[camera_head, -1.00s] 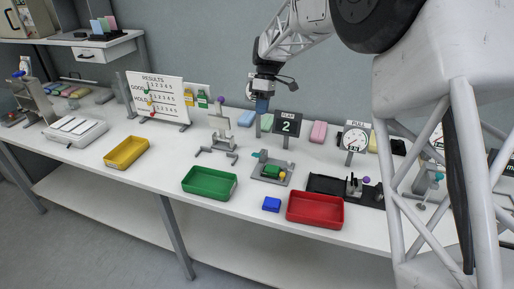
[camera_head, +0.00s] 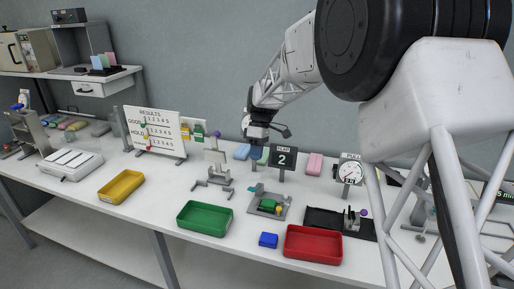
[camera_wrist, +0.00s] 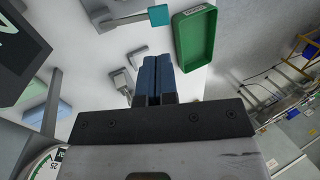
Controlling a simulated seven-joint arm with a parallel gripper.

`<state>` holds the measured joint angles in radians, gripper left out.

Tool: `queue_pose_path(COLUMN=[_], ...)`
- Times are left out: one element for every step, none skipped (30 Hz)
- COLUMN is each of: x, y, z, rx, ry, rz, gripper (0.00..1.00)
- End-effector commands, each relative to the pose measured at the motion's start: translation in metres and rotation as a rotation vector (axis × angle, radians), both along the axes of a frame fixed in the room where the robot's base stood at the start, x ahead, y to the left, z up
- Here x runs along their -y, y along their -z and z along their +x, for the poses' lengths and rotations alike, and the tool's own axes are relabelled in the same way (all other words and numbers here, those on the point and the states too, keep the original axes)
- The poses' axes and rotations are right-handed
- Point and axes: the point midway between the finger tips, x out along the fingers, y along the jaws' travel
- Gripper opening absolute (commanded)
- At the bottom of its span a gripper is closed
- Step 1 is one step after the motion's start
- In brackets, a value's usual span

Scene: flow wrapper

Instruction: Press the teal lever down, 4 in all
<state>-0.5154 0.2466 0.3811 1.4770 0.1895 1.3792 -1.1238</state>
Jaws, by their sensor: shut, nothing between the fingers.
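The teal lever (camera_head: 255,188) stands at the left back of a small grey fixture (camera_head: 282,214) that carries a green block (camera_head: 268,204). In the wrist view the lever's teal end (camera_wrist: 158,15) shows near the top, on a grey arm. My gripper (camera_head: 256,153) is shut and empty, its blue fingers together. It is behind and above the lever, apart from it. The fingers (camera_wrist: 151,60) point toward the lever's side in the wrist view, with a gap. A dark counter sign (camera_head: 283,158) beside my gripper reads 2.
A pull gauge (camera_head: 350,172) stands to the right and a grey stand (camera_head: 214,178) to the left. Bare table lies between the stand and the fixture.

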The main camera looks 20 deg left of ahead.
Motion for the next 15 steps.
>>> queue_pose_path(x=[0.0, 0.0, 0.0, 0.0, 0.0, 0.0, 0.0, 0.0, 0.0, 0.0, 0.0, 0.0, 0.0, 0.0, 0.0], y=[0.007, 0.011, 0.017, 0.022, 0.026, 0.032, 0.036, 0.04, 0.046, 0.05, 0.054, 0.059, 0.063, 0.066, 0.071], z=[-0.003, -0.005, -0.007, -0.009, -0.011, -0.013, -0.015, -0.017, -0.019, -0.021, -0.022, -0.024, -0.026, -0.027, -0.029], rx=[-0.001, -0.001, -0.002, -0.002, -0.001, -0.002, -0.002, -0.001, -0.001, -0.002, -0.002, -0.001, -0.001, -0.001, -0.001], ry=[0.0, 0.0, 0.0, 0.0, 0.0, 0.0, 0.0, 0.0, 0.0, 0.0, 0.0, 0.0, 0.0, 0.0, 0.0], rz=[0.0, -0.001, -0.001, -0.001, -0.001, -0.001, -0.001, 0.0, 0.0, 0.0, -0.001, 0.0, 0.0, 0.0, 0.0], gripper=[0.0, 0.0, 0.0, 0.0, 0.0, 0.0, 0.0, 0.0, 0.0, 0.0, 0.0, 0.0, 0.0, 0.0, 0.0])
